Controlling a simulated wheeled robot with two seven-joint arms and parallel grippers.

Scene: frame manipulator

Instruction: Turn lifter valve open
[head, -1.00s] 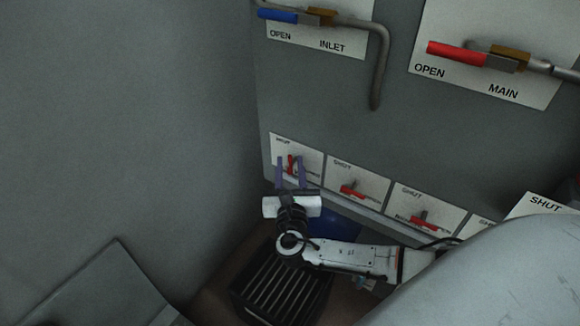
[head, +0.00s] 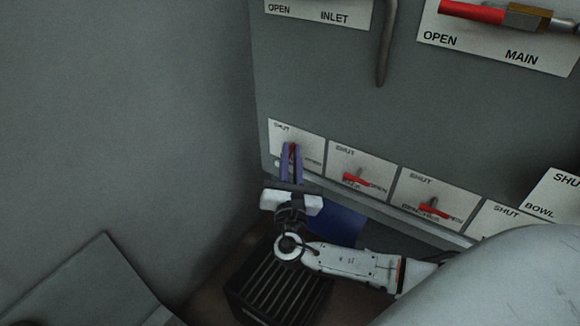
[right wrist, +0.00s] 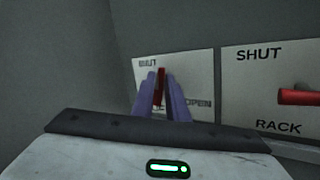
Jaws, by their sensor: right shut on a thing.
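The leftmost small valve on the wall panel has a red handle (head: 293,148) on a white plate (head: 312,140). The plate reads SHUT at top left and OPEN at lower right. The valve's name is hidden behind my fingers. In the right wrist view the red handle (right wrist: 161,88) stands nearly upright, toward SHUT. My right gripper (head: 291,153) has its purple fingers shut on the handle, one on each side; it also shows in the right wrist view (right wrist: 160,76). My left gripper is out of view.
The neighbouring RACK valve (right wrist: 299,97) has a red handle lying sideways, close on the right. Another red valve (head: 428,210) follows. A grey pipe (head: 384,50) hangs above. A black slatted crate (head: 245,302) stands below, and a grey wall (head: 140,120) is on the left.

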